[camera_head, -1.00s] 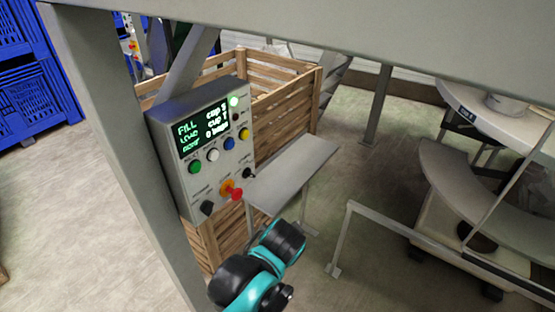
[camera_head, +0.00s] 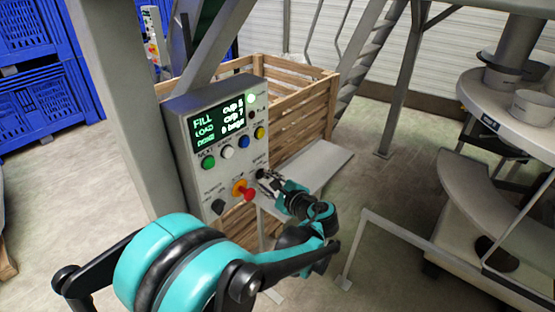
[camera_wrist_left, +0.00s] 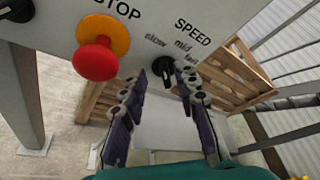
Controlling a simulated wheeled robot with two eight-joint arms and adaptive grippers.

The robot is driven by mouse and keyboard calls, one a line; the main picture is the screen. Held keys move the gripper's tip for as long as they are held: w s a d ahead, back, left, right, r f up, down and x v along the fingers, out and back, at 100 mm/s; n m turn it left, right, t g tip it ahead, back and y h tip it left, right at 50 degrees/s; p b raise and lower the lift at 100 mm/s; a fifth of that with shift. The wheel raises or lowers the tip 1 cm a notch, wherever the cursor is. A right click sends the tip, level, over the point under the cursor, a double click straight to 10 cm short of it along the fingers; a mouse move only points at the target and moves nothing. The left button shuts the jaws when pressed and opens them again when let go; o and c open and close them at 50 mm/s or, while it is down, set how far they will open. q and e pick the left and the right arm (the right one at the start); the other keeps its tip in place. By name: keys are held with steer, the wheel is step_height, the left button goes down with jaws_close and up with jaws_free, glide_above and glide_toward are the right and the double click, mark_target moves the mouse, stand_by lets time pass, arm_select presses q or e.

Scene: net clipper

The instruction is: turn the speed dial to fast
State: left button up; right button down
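The speed dial (camera_wrist_left: 162,72) is a small black knob at the lower right of the grey control panel (camera_head: 183,150). In the left wrist view its labels read slow, mid and fast, with SPEED above. I cannot tell clearly which label it points at. My left gripper (camera_wrist_left: 162,82) is open, with one dark finger on each side of the dial. Whether the fingers touch it is unclear. In the head view the left gripper (camera_head: 266,178) is at the panel's lower right and largely covers the dial. My right gripper is not in view.
The red stop button (camera_wrist_left: 97,58) on its yellow base is close left of the fingers. A black knob (camera_head: 218,207) is lower left, and several coloured buttons sit above. A wooden crate (camera_head: 300,105) and a grey shelf (camera_head: 320,165) stand behind and right of the panel.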

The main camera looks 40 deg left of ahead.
arm_select(q)
steer(key=shift+x, duration=0.9)
jaws_close()
steer(key=shift+f, duration=0.1)
steer(key=shift+s, duration=0.15)
steer(key=shift+m+g, duration=0.4)
steer(key=shift+m, duration=0.2)
stand_by(1.1)
